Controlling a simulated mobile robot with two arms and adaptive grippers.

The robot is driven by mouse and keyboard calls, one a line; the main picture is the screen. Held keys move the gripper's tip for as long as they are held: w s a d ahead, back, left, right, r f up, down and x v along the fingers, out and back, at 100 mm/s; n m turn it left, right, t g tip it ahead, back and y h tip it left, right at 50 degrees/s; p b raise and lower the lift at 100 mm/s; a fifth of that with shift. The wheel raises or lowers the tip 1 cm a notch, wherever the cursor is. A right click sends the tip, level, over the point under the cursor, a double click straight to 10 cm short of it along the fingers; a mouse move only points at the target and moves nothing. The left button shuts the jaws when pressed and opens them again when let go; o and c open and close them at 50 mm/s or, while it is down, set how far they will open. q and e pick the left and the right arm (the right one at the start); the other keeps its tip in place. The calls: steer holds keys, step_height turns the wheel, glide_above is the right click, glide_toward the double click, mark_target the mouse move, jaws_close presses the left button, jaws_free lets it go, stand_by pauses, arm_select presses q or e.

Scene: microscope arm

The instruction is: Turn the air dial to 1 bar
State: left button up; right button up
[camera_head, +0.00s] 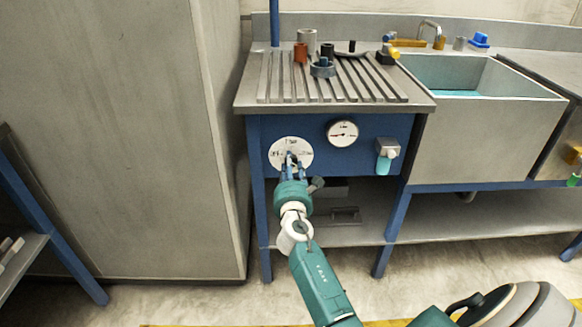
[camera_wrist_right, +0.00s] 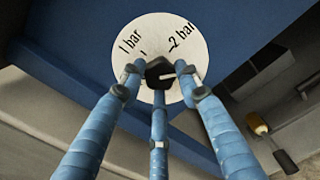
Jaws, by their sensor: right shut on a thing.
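The air dial (camera_head: 303,146) is a white disc on the blue front panel below the drainer. In the right wrist view the dial plate (camera_wrist_right: 152,30) reads "1 bar" at upper left and "2 bar" at upper right. A dark knob (camera_wrist_right: 158,68) sits at its middle, with a short pale mark on it pointing roughly to the right. My right gripper (camera_head: 291,162) reaches up to the dial. In the wrist view its three blue fingers (camera_wrist_right: 160,76) are closed around the knob. The fingers hide the lower part of the dial. My left gripper is not in view.
A dispenser (camera_head: 386,153) hangs further right, before the sink (camera_head: 480,115). A tall grey cabinet (camera_head: 130,140) stands close on the left. Several small parts stand on the ribbed drainer (camera_head: 350,95).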

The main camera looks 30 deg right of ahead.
steer(key=m+b, duration=0.1)
steer(key=m, duration=0.2)
steer(key=f+m+b, duration=0.1)
steer(key=m, duration=0.2)
steer(key=shift+a, duration=0.15)
steer(key=m+b, duration=0.1)
steer(key=m, duration=0.2)
steer(key=m+b, duration=0.1)
steer(key=m, duration=0.2)
steer(key=shift+a+r+m, duration=0.15)
steer(key=shift+m, duration=0.25)
steer(key=shift+c, duration=0.3)
arm_select(q)
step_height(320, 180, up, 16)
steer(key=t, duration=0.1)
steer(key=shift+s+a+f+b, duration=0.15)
steer(key=shift+b, duration=0.25)
arm_select(e)
steer(key=shift+r+m, duration=0.1)
steer(key=shift+m, duration=0.9)
steer(key=shift+a+r, duration=0.1)
steer(key=o, duration=0.9)
steer(key=shift+o, duration=1.3)
steer(key=shift+w+a, duration=0.1)
steer(key=shift+w, duration=0.1)
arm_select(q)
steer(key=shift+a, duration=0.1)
arm_select(e)
steer(key=shift+r, duration=0.15)
